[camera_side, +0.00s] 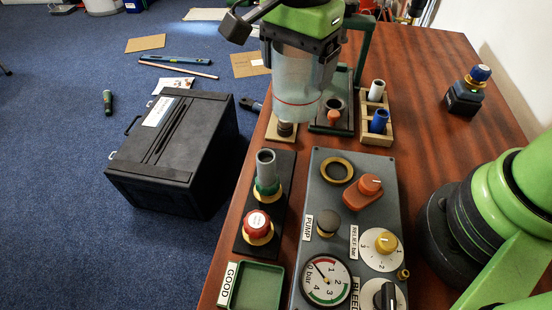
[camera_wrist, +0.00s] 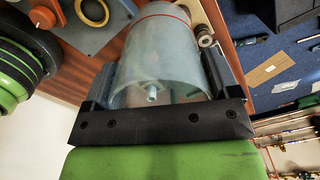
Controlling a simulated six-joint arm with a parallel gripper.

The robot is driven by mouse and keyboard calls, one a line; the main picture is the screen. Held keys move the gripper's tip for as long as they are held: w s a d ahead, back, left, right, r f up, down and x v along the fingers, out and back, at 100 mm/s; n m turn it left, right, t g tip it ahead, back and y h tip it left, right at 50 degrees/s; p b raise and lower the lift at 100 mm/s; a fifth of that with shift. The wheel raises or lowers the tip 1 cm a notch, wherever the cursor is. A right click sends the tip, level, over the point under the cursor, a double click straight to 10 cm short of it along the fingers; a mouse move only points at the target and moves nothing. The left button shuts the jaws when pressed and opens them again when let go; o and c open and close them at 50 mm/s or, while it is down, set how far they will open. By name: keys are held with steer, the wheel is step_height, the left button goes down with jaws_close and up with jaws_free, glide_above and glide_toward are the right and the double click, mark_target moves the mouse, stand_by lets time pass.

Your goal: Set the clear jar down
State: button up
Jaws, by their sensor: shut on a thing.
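The clear jar (camera_side: 298,85) is a see-through cylinder with a red line around it. My gripper (camera_side: 298,55) is shut on its upper part, with a dark finger on either side. In the wrist view the jar (camera_wrist: 158,60) fills the space between the fingers of my gripper (camera_wrist: 160,78). The jar's lower end appears just above or beside a small brown fitting (camera_side: 286,129) on a light wooden plate (camera_side: 274,132). I cannot tell whether they touch.
A green-black stand (camera_side: 346,118) and a wooden rack (camera_side: 377,138) with white and blue cylinders are close right of the jar. The grey pump panel (camera_side: 335,230) and a dark strip (camera_side: 285,170) with a grey tube are in front. Bare tabletop (camera_side: 435,100) lies right.

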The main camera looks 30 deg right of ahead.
mark_target(275, 83)
steer(key=a, duration=0.1)
steer(key=s+a+n, duration=0.1)
steer(key=a, duration=0.1)
steer(key=a+n, duration=0.1)
steer(key=shift+s+a+f, duration=0.15)
steer(key=shift+a+f, duration=0.2)
step_height(275, 83, down, 4)
steer(key=shift+f, duration=2.65)
steer(key=shift+f, duration=0.1)
